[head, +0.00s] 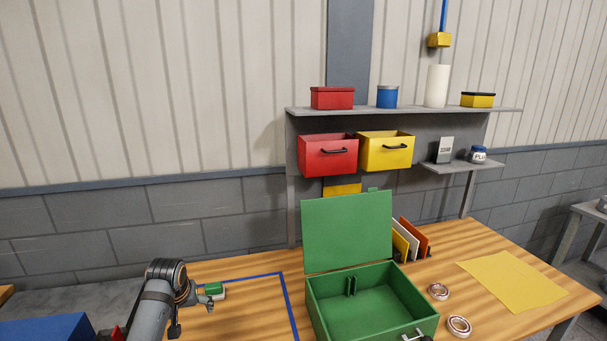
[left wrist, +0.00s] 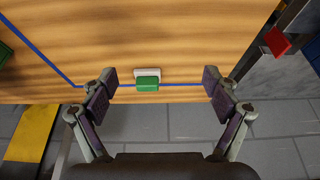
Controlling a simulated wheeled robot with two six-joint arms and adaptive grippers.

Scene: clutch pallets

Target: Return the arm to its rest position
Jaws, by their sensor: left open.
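My left gripper (head: 207,298) is at the table's left side in the head view. In the left wrist view its two fingers (left wrist: 160,82) are spread wide with nothing between the pads. A small green and white block (left wrist: 148,80) lies on the table beyond the fingertips, over the blue line; the fingers appear apart from it. In the head view this block (head: 215,288) shows just beside the gripper, partly hidden. My right gripper is not in view.
An open green box (head: 320,309) with its lid raised stands at the table's middle. Two metal rings (head: 438,291) and a yellow sheet (head: 512,281) lie to its right. Red (head: 328,155) and yellow (head: 387,152) bins hang behind. The blue-lined area (head: 250,310) is mostly clear.

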